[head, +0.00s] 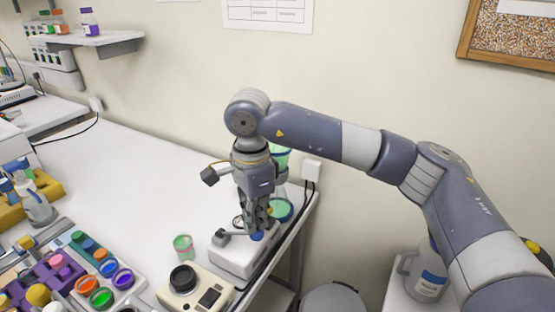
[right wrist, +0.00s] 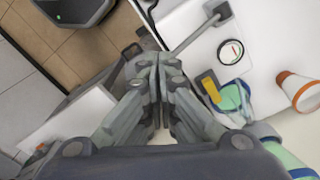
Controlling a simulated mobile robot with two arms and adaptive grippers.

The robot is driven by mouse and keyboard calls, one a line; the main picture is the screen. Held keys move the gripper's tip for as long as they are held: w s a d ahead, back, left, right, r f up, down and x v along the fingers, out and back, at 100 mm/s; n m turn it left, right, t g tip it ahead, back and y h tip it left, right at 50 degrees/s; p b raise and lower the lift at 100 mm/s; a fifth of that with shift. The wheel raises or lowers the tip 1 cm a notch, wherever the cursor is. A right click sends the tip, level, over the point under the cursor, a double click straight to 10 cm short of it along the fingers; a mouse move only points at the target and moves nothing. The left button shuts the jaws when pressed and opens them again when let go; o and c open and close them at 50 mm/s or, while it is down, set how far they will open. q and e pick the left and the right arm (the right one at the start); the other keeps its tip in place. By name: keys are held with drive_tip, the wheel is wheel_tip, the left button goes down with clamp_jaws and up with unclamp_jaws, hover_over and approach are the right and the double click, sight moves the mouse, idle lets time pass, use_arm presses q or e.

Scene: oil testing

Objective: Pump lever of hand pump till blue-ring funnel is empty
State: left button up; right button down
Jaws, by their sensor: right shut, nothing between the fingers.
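The hand pump (head: 232,260) is a white box at the table's right corner. Its grey lever (head: 232,235) ends in a dark block; in the right wrist view the lever (right wrist: 198,33) runs from my fingertips up to that block. My right gripper (head: 257,228) points down over the pump, and its fingers (right wrist: 157,65) are shut with nothing between them. They overlap the lever's near end; contact cannot be told. The blue-ring funnel (head: 281,210) stands just right of my gripper, with green inside, partly hidden. My left gripper is out of view.
A round pressure gauge (right wrist: 231,52) sits on the pump. A small cup with green contents (head: 183,247) and a beige device with a black knob (head: 195,288) stand left of the pump. A caddy of coloured caps (head: 100,280) fills the lower left. The table's middle is clear.

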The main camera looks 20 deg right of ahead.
sight(263, 235)
drive_tip(key=shift+s+d+f+b, duration=0.2)
drive_tip(key=shift+s+f+b, duration=0.1)
drive_tip(key=shift+f+b, duration=0.35)
drive_tip(key=shift+f, duration=0.1)
drive_tip(key=shift+s+d+f+b, duration=0.2)
drive_tip(key=shift+s+f+b, duration=0.05)
drive_tip(key=shift+f+b, duration=0.45)
drive_tip(key=shift+f, duration=0.1)
drive_tip(key=shift+s+d+f+b, duration=0.1)
drive_tip(key=shift+s+f+b, duration=0.05)
drive_tip(key=shift+f+b, duration=0.55)
